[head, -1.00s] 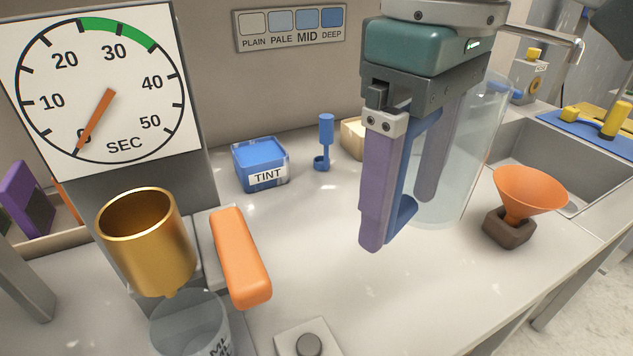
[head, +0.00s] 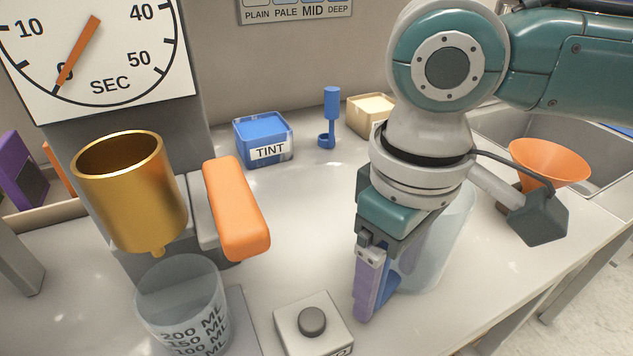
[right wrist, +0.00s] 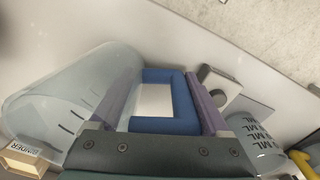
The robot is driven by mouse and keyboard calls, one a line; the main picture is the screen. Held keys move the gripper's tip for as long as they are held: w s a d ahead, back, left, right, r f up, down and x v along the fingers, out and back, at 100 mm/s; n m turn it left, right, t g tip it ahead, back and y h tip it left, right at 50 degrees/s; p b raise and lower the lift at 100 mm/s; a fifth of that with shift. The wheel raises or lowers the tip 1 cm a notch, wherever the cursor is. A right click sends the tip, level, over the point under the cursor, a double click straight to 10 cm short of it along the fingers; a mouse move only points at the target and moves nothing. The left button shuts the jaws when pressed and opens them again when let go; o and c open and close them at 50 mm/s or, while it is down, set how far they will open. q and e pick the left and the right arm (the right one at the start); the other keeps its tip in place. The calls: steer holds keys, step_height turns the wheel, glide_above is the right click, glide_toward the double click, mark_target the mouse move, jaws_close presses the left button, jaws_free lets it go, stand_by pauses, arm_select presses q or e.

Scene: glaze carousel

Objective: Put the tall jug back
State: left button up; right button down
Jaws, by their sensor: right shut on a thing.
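The tall jug (head: 450,240) is clear, with a blue handle (head: 393,288). In the head view it stands or hangs at the right of the counter, partly hidden behind my right wrist and gripper. My right gripper (head: 375,305) points down and is shut on the jug's handle. In the right wrist view the purple fingers lie on both sides of the blue handle (right wrist: 165,126), and the clear jug body (right wrist: 60,100) extends to the left. Whether the jug's base touches the counter is unclear. My left gripper is not in view.
A grey knob block (head: 312,322) and a clear measuring beaker (head: 185,310) under the gold cup (head: 130,190) are at front left. An orange lever (head: 236,210) sits beside them. A tint box (head: 263,140) is behind. An orange funnel (head: 550,160) stands near the sink (head: 500,125).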

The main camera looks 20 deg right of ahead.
jaws_free()
step_height(320, 180, up, 12)
steer(key=p, duration=0.3)
steer(key=shift+a+r, duration=0.1)
steer(key=shift+s, duration=0.1)
stand_by(0.3)
